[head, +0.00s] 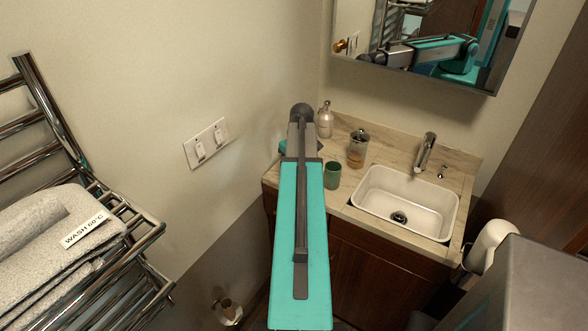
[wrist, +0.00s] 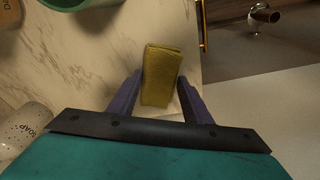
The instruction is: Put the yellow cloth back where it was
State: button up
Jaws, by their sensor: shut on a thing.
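The yellow cloth (wrist: 161,72) is a folded, block-like bundle in the wrist view. It lies between the two purple fingers of my gripper (wrist: 160,80), which is shut on it. Behind it is the pale marbled counter (wrist: 95,75), close to the counter's edge. I cannot tell whether the cloth touches the counter or is held just above it. In the head view my arm hides the cloth and the fingers, over the counter's left end (head: 343,200).
A green cup (head: 332,175), a jar with an amber lower part (head: 357,149) and a soap bottle (head: 325,120) stand near my arm. The sink (head: 375,192) and tap (head: 425,152) are to the right. A chrome rack (head: 152,236) with grey towels (head: 40,240) is at left.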

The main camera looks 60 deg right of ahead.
jog(key=shift+f, duration=0.1)
jog(key=o, duration=0.9)
jog(key=shift+r, duration=0.25)
jog(key=shift+s+a+r+b, duration=0.1)
jog(key=shift+s+r+b, duration=0.25)
jog(key=shift+r, duration=1.6)
jog(key=shift+s+a+r+b, duration=0.15)
jog(key=shift+r+b, duration=0.35)
jog(key=shift+r, duration=1.4)
jog(key=shift+s+a+r+b, duration=0.1)
jog(key=shift+s+r+b, duration=0.3)
jog(key=shift+r, duration=1.55)
jog(key=shift+w, duration=0.1)
